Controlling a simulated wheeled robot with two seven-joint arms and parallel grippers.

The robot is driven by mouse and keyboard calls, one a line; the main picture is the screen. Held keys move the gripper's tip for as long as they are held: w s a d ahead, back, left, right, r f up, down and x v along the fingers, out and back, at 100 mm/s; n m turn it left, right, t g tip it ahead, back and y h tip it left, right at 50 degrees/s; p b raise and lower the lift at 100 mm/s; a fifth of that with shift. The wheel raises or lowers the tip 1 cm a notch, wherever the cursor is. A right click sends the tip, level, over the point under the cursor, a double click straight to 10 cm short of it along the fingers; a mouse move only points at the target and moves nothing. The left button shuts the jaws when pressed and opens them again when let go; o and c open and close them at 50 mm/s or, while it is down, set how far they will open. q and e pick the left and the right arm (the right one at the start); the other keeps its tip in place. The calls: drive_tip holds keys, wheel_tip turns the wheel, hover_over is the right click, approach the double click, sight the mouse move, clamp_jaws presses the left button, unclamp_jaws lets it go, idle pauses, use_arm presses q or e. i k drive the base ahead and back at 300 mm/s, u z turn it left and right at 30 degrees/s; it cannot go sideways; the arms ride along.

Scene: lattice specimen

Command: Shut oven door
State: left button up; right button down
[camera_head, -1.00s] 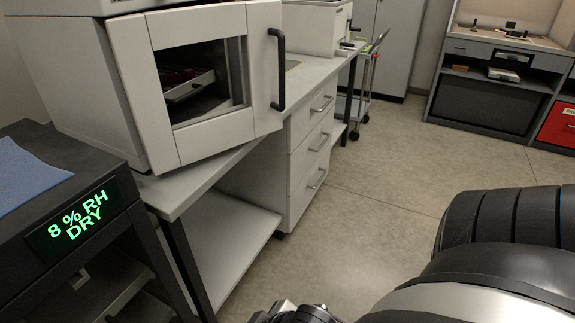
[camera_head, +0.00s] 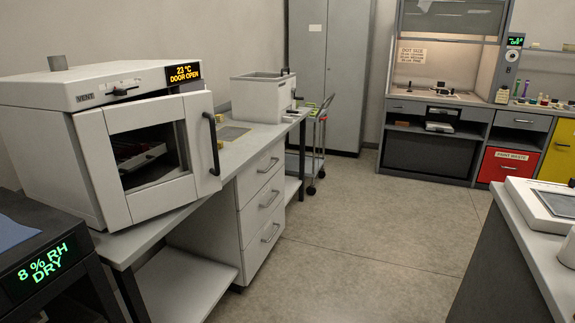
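The oven (camera_head: 90,83) is a white box on the bench at the left. Its display (camera_head: 184,73) reads 23 °C, DOOR OPEN. The oven door (camera_head: 163,199), a white frame with a window, stands ajar, swung out towards the right side. Its dark vertical handle (camera_head: 214,143) is on the door's right edge. Through the window a rack or tray with dark red items (camera_head: 138,156) shows inside. Neither of my grippers is in view.
A dark cabinet with a sign reading 8 % RH DRY (camera_head: 42,266) stands at the front left. The bench top (camera_head: 232,152) runs back past drawers (camera_head: 262,200) to a white bath (camera_head: 262,97) and a trolley (camera_head: 312,150). A counter (camera_head: 520,235) is at the right. The floor (camera_head: 345,240) between is clear.

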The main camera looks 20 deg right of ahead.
sight(120, 210)
drive_tip(key=z, duration=0.5)
drive_tip(key=i, duration=0.65)
drive_tip(key=z, duration=0.2)
